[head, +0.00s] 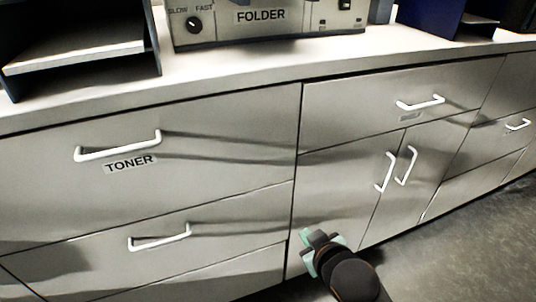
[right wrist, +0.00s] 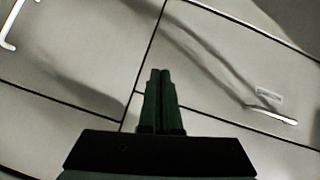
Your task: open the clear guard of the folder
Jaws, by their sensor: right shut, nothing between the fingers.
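The folder (head: 262,24) is a beige machine on the counter at the top of the head view, with a "FOLDER" label and a SLOW/FAST knob. Only its lower front shows; its clear guard is not in view. My right gripper (head: 310,243) is low in front of the cabinet fronts, well below the counter and apart from the folder. In the right wrist view its fingers (right wrist: 160,73) are together, with nothing between them, facing the drawer and door panels. My left gripper is not in view.
The counter top (head: 215,62) runs across above drawers with white handles, one marked TONER (head: 130,163). A dark shelf unit (head: 80,50) stands left of the folder and a blue one (head: 440,18) right. Open floor (head: 470,240) shows at lower right.

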